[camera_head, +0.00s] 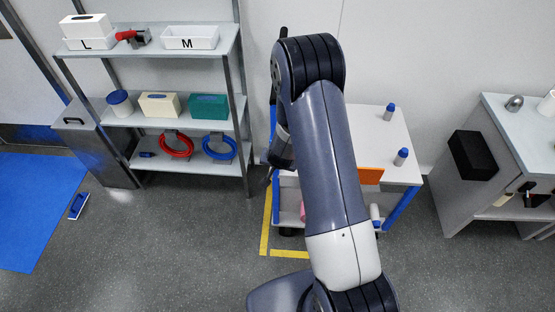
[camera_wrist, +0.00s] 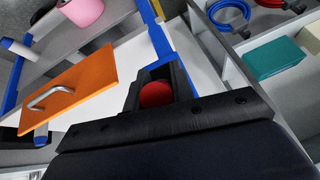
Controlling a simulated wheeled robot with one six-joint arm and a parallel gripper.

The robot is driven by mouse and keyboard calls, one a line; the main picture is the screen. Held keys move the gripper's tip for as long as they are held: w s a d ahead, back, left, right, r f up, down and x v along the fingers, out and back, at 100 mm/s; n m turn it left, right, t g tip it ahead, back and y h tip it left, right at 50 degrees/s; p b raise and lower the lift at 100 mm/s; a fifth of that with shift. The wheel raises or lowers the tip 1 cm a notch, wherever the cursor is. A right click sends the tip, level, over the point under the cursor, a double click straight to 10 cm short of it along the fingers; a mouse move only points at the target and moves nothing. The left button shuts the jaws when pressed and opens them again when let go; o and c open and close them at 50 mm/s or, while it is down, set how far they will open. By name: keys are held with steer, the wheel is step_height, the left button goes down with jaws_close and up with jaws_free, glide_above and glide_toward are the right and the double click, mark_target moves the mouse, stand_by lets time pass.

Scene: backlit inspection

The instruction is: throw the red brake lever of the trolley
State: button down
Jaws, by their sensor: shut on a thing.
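The trolley (camera_head: 385,140) has a white top and blue legs and stands behind my arm in the head view. Its pale panels also show in the wrist view (camera_wrist: 128,58), beside a blue post. The brake lever's round red end (camera_wrist: 155,94) sits between the dark fingers of my gripper (camera_wrist: 158,74), which is shut on it. The rest of the lever is hidden by the fingers. In the head view, my arm covers the trolley's left part, and the red lever cannot be seen there.
An orange panel (camera_wrist: 70,85) with a metal handle is on the trolley. Blue-capped bottles (camera_head: 402,157) stand on top, and a pink roll (camera_wrist: 82,10) lies lower. A shelf rack (camera_head: 120,121) stands left, a grey cabinet (camera_head: 455,195) right. Yellow tape (camera_head: 266,225) marks the floor.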

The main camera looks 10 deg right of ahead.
stand_by(0.4)
steer(key=c, duration=1.2)
jaws_free()
steer(key=shift+r, duration=0.15)
steer(key=p+v, duration=0.4)
steer(key=v, duration=0.6)
steer(key=shift+s+r, duration=0.15)
steer(key=shift+r, duration=0.1)
steer(key=b+x, duration=0.4)
steer(key=x, duration=0.7)
steer(key=shift+f, duration=0.1)
steer(key=shift+s+b, duration=0.1)
steer(key=shift+b, duration=0.2)
steer(key=shift+r, duration=0.25)
